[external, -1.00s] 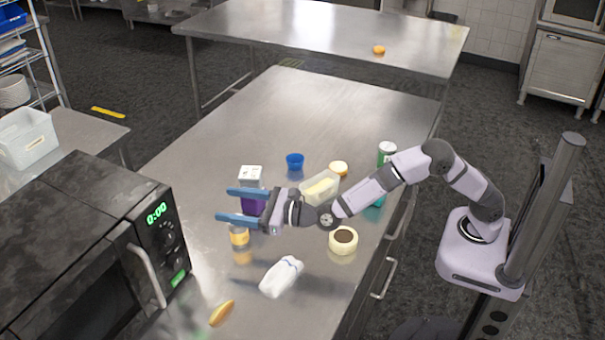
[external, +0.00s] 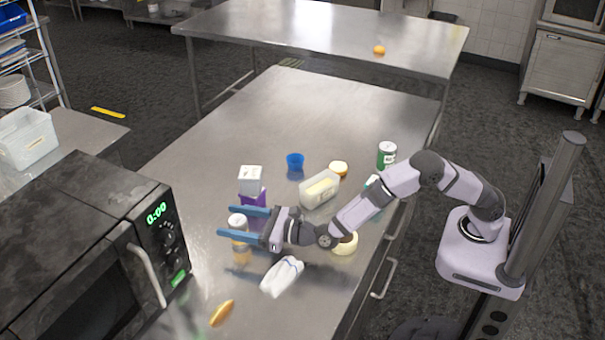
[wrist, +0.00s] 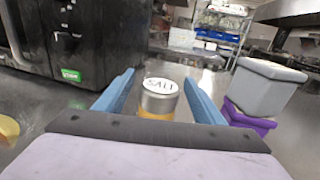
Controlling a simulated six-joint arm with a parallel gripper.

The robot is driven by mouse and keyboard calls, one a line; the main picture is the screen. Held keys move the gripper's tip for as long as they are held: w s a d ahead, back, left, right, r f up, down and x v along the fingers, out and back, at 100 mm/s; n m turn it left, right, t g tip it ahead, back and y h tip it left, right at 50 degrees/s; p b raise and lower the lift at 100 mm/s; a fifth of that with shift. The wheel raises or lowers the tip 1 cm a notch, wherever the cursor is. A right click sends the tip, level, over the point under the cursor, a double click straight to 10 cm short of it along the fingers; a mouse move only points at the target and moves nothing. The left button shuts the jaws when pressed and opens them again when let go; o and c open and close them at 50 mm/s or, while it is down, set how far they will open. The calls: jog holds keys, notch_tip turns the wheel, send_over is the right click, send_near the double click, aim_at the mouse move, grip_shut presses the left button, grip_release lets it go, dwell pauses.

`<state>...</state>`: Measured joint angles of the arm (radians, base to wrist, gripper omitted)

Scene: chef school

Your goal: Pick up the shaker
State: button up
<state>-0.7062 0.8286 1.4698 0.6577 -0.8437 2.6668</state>
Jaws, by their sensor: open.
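The shaker (external: 238,222) is a small cylinder with a silver-white top and a yellow-orange lower band, standing upright on the steel counter (external: 290,105). In the wrist view the shaker (wrist: 159,98) shows the word SALT on its lid. My gripper (external: 243,223) has blue fingers and is open. In the wrist view its fingers (wrist: 160,95) lie to either side of the shaker, which shows between them. The near finger crosses in front of the shaker in the external view. I cannot tell whether either finger touches it.
A grey-white box (external: 250,180) on a purple one (external: 258,196) stands just behind the fingers. A white cloth-like item (external: 282,276) lies in front. A microwave (external: 85,250) is at left. A blue cup (external: 295,160), clear container (external: 320,188) and green can (external: 387,154) stand farther back.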

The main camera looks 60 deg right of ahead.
jog(key=shift+f, duration=0.9)
jog(key=shift+p+x, duration=0.35)
jog(key=shift+x, duration=0.55)
jog(key=shift+w+a, duration=0.15)
jog(key=shift+w, duration=0.4)
jog(key=shift+r, duration=0.15)
jog(key=c, duration=1.3)
jog(key=shift+o, duration=0.2)
notch_tip(320, 180, up, 10)
jog(key=b, duration=0.1)
